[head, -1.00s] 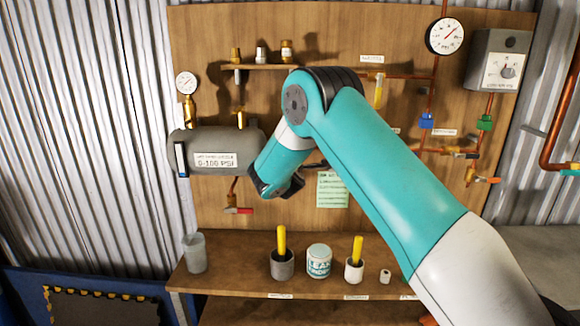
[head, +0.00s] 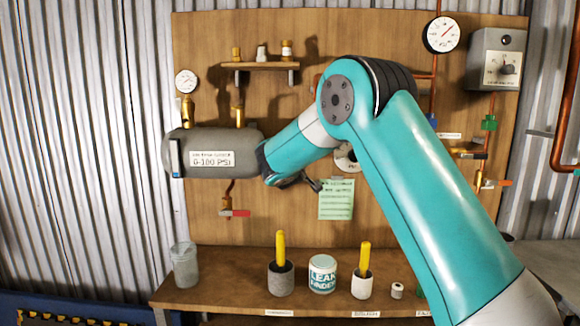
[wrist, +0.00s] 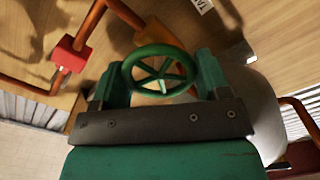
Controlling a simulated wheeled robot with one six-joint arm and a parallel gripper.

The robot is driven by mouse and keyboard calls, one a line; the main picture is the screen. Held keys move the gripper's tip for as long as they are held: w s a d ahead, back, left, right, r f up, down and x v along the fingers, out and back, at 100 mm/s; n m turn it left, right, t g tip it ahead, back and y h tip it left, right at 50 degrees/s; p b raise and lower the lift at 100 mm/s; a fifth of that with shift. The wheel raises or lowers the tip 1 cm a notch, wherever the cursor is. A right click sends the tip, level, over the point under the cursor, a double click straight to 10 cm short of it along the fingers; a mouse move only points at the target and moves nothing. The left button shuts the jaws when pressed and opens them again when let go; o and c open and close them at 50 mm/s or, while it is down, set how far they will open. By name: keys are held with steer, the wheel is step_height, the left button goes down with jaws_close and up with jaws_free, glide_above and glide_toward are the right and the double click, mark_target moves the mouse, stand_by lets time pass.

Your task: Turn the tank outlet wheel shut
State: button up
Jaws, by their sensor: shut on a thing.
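The green spoked wheel (wrist: 160,72) shows in the wrist view at the end of a copper pipe, between the two green fingers of my gripper (wrist: 161,76). The fingers are shut on its rim, one at each side. In the head view the wheel is hidden behind my arm. The grey tank (head: 210,152), labelled 0-100 PSI, is on the board at the left, and my wrist is beside its right end in the picture.
Below the tank is a red lever (head: 235,213). A green note (head: 337,199) hangs near my wrist. The shelf (head: 225,290) holds pots and a leak finder tub (head: 322,274).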

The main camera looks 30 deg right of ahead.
steer(key=shift+m+b, duration=0.35)
steer(key=shift+m, duration=0.05)
steer(key=o, duration=0.9)
steer(key=b+v, duration=0.5)
steer(key=v, duration=1.2)
steer(key=shift+b, duration=0.3)
steer(key=shift+s+a, duration=0.15)
